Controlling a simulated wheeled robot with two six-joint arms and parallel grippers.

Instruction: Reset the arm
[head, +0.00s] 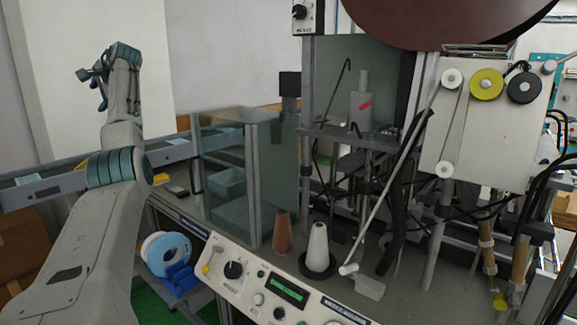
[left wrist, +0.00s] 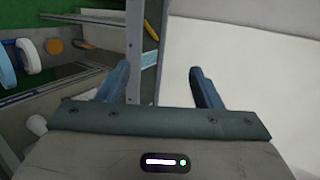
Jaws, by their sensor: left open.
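My left arm rises from the lower left in the head view. Its gripper (head: 92,88) is raised high in front of the pale wall, pointing left. In the left wrist view the two blue fingers of my left gripper (left wrist: 160,80) stand apart with nothing between them. Behind the fingers are a grey rail and a pale wall. My right gripper is in neither view.
A control panel (head: 268,290) spans the front of the machine. A brown cone (head: 282,233) and a white cone (head: 318,248) stand behind it. A clear-walled box (head: 225,185) and a conveyor (head: 60,185) lie near my left arm. A blue-and-white roll (head: 168,253) sits low beside the arm.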

